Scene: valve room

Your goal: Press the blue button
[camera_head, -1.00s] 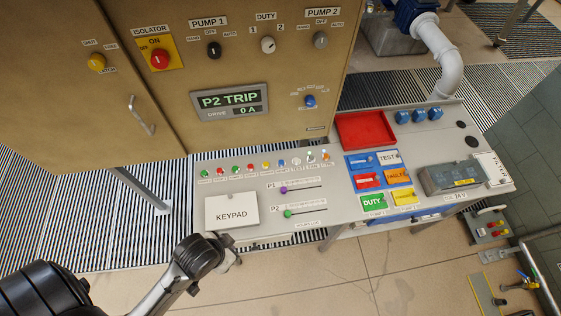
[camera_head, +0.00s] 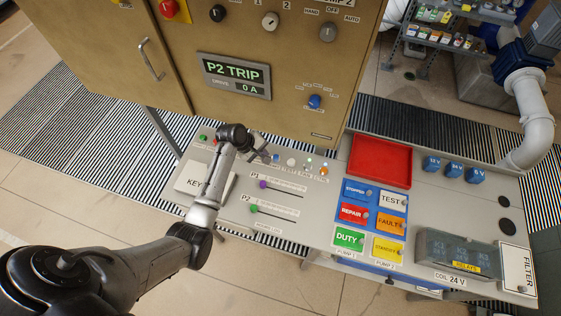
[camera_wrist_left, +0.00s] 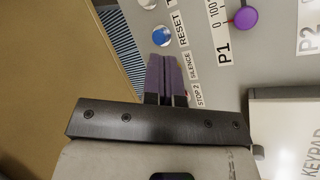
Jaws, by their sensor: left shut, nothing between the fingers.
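The blue button (camera_head: 276,157) sits in the row of small buttons along the back of the console, just right of my left gripper's tip. In the left wrist view the round blue button (camera_wrist_left: 161,36) lies just past the fingertips, near a RESET label. My left gripper (camera_head: 264,153) is shut and empty. In the wrist view its purple fingers (camera_wrist_left: 164,58) are together and point at the button. A small gap shows in the picture; I cannot tell the height above the panel. My right gripper is in neither view.
A white button (camera_head: 291,161) stands right of the blue one. My arm partly covers the row and the keypad cover (camera_head: 190,178). The cabinet (camera_head: 215,110) rises behind. Purple (camera_head: 263,184) and green (camera_head: 253,209) sliders lie in front. A red tray (camera_head: 380,162) is to the right.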

